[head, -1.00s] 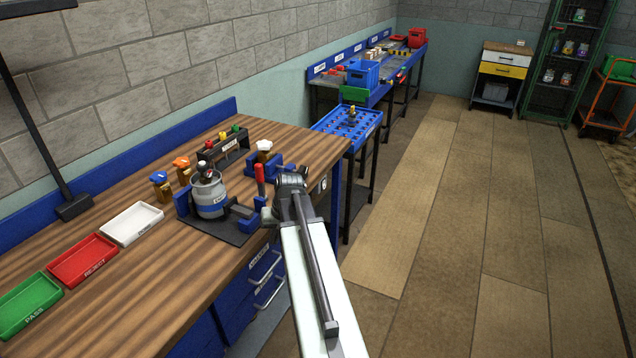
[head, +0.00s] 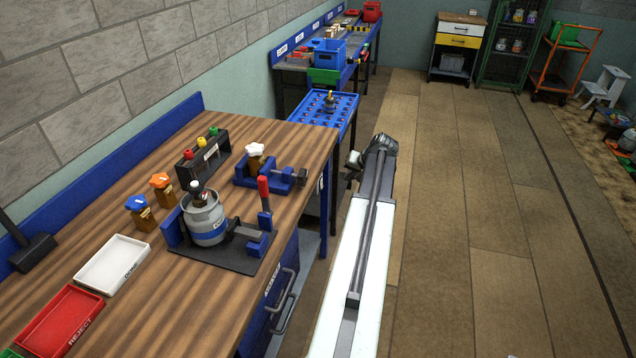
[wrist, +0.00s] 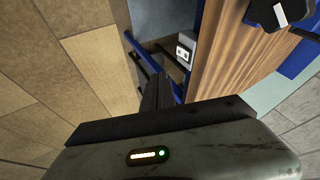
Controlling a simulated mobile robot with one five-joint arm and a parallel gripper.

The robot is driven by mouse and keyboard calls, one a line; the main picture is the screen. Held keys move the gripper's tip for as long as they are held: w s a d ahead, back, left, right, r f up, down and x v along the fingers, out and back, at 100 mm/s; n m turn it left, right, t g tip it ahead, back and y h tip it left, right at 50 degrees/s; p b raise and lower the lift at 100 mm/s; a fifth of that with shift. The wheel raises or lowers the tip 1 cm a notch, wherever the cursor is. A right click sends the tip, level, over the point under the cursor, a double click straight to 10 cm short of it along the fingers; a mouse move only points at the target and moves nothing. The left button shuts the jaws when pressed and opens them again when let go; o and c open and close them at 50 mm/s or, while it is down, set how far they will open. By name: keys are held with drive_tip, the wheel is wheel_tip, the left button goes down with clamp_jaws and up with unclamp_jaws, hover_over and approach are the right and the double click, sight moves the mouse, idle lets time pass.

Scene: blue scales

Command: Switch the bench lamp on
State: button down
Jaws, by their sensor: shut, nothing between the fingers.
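The bench lamp's dark base (head: 33,252) stands on the wooden bench at the left edge of the head view, with only a stub of its post showing. Its lamp head is out of view, so I cannot tell if it is lit. A small white box with a dark front (wrist: 185,52) sits on the bench's end; in the head view it is a pale sliver (head: 321,184). I cannot tell if it is the lamp's switch. My gripper (wrist: 158,90) is shut and empty, apart from the box, off the bench's right end.
The wooden bench (head: 215,285) holds a grey canister (head: 205,222) in a fixture, a red-handled clamp (head: 264,193), a blue vise (head: 258,182) and trays. A blue perforated stand (head: 345,104) is beyond the bench.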

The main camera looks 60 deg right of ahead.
sight(321, 184)
drive_tip(key=w+f+b, duration=0.8)
drive_tip(key=w, duration=0.1)
drive_tip(key=shift+w+d+f+b, duration=0.2)
drive_tip(key=shift+d+f+b, duration=0.1)
drive_tip(key=shift+d+f, duration=0.05)
